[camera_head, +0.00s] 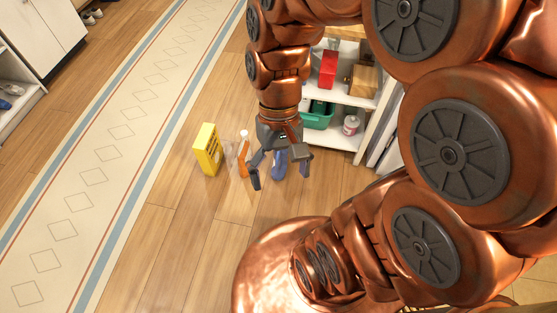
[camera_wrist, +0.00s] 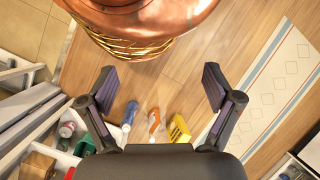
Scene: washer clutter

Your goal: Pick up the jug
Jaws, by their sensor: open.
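A clear, see-through vessel (camera_head: 230,154), which seems to be the jug, stands on the wooden floor between a yellow box (camera_head: 208,150) and an orange bottle with a white cap (camera_head: 244,154). Its outline is faint, and I cannot make it out clearly in the wrist view. My gripper (camera_head: 280,177) is open and empty, to the right of the vessel in the head view. A blue item (camera_head: 279,160) shows partly behind the gripper. In the wrist view, my open fingers (camera_wrist: 159,72) are spread wide above bare floor, with the bottles beyond the gripper's palm side.
A white shelf unit (camera_head: 343,140) stands close on the right, holding a green bin (camera_head: 318,116), a red item (camera_head: 327,69) and a wooden piece (camera_head: 362,80). A patterned runner (camera_head: 120,131) lies on the left. Floor in front of the yellow box is clear.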

